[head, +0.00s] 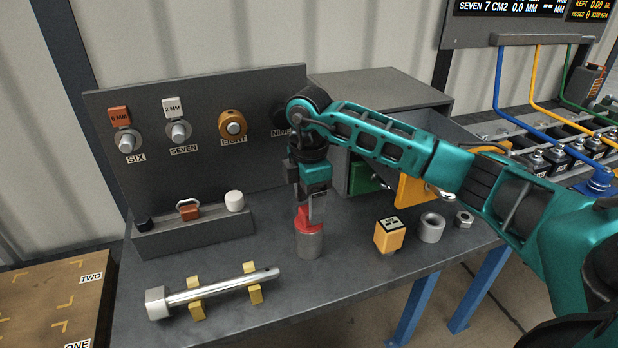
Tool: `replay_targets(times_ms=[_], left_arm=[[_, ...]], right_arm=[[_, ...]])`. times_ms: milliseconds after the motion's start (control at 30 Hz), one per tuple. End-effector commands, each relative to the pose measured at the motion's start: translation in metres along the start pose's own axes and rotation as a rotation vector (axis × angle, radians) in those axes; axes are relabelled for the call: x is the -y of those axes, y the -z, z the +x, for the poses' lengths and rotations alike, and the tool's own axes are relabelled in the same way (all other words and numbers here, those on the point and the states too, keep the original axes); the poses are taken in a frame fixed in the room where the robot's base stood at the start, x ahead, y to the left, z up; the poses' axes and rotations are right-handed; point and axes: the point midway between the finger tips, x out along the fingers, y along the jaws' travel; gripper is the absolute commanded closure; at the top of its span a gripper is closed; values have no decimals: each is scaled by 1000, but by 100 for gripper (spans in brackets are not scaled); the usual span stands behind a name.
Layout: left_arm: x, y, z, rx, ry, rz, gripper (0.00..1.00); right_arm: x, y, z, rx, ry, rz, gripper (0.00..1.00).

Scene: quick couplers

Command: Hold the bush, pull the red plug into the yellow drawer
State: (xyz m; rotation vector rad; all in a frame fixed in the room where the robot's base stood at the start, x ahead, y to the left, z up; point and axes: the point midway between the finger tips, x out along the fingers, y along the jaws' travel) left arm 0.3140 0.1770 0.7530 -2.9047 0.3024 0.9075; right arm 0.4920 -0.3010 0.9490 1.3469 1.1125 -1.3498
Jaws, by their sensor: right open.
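The red plug (302,221) sits upright in the top of a grey cylinder, which looks like the bush (308,245), standing on the bench. My right gripper (311,213) points down at the red plug, with its fingers beside its upper part. It is open, and the fingers hide some of the plug. Whether they touch it I cannot tell. The yellow drawer (412,191) shows in the grey cabinet to the right, partly behind my right arm, and looks pulled out. My left gripper is not in view.
A yellow block (389,235), a metal ring (431,228) and a nut (464,219) stand right of the bush. A bolt (215,288) lies on yellow rests at front left. A panel (200,140) with knobs rises behind. A green drawer (362,178) adjoins the yellow one.

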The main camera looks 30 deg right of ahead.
Motion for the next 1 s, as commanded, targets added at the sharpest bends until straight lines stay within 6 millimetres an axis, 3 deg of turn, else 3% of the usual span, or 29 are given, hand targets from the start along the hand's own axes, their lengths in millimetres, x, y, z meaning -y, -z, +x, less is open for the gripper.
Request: replay_targets(times_ms=[200,567,1000], left_arm=[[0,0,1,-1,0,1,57],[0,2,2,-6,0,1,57],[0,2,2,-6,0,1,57]], right_arm=[[0,0,22,-1,-1,-1,32],[0,0,26,-1,-1,-1,32],[0,0,25,-1,-1,-1,74]])
